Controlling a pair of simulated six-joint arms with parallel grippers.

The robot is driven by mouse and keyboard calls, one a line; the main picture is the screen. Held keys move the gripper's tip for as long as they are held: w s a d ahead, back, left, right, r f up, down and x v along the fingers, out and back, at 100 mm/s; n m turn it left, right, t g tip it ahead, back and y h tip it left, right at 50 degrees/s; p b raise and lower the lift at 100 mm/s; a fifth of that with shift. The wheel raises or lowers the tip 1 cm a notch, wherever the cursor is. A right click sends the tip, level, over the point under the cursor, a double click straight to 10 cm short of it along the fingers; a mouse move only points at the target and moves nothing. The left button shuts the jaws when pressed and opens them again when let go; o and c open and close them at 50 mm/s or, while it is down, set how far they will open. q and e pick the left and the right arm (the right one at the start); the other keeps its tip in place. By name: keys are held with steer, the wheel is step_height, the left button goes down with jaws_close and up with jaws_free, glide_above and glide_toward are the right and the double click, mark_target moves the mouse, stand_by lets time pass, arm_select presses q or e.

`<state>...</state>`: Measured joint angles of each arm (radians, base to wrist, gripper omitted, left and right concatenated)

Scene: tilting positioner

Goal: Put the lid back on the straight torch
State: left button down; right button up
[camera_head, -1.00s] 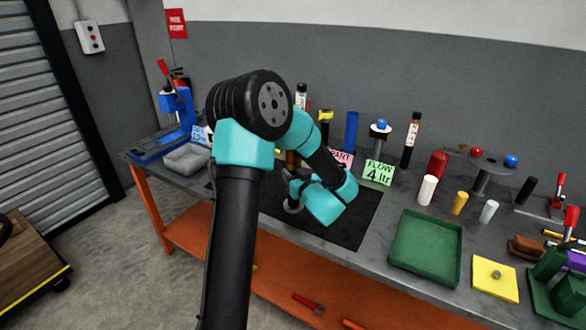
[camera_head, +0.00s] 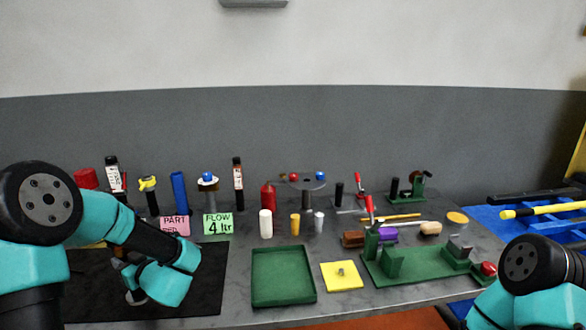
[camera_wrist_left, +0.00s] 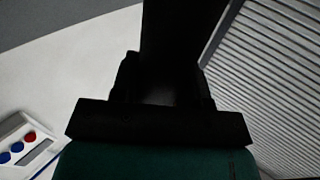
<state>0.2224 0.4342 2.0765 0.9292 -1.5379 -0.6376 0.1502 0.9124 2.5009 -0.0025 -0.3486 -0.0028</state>
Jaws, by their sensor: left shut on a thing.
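My left gripper (camera_head: 132,283) is low over the black mat at the left of the bench in the head view, partly hidden by my wrist. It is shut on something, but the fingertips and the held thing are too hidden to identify. In the left wrist view a black shape and a dark green block fill the middle and bottom; I cannot tell what is held. I cannot pick out the straight torch or its lid with certainty. A dark upright tube with a label (camera_head: 238,183) stands at the back. My right arm shows at lower right, its gripper out of view.
The black mat (camera_head: 200,297) lies under my left wrist. A green tray (camera_head: 283,300), a yellow plate (camera_head: 342,276) and a green fixture (camera_head: 400,262) stand to its right. A pink card (camera_head: 174,225) and a green card (camera_head: 217,224) stand behind the mat. Several cylinders line the back.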

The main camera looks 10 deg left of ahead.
arm_select(q)
steer(key=w+d+r+m+t+h, duration=0.2)
steer(key=d+m+t+h, duration=0.2)
steer(key=d, duration=0.7)
steer(key=w+d+r+m+t+h, duration=0.2)
steer(key=d+h, duration=0.5)
steer(key=d, duration=0.4)
steer(key=w+d+r+m+t+h, duration=0.2)
steer(key=d+m+t+h, duration=0.4)
steer(key=d, duration=0.5)
steer(key=shift+w+d+m, duration=0.15)
steer(key=shift+w+m, duration=0.6)
steer(key=shift+m, duration=0.45)
steer(key=shift+d+h, duration=0.1)
steer(key=shift+h, duration=0.2)
steer(key=w+d+m+g+h, duration=0.2)
steer(key=d+m+h, duration=0.6)
steer(key=d, duration=0.8)
steer(key=g+h, duration=0.1)
steer(key=h, duration=0.2)
steer(key=shift+w+g, duration=0.35)
steer(key=shift+g, duration=0.05)
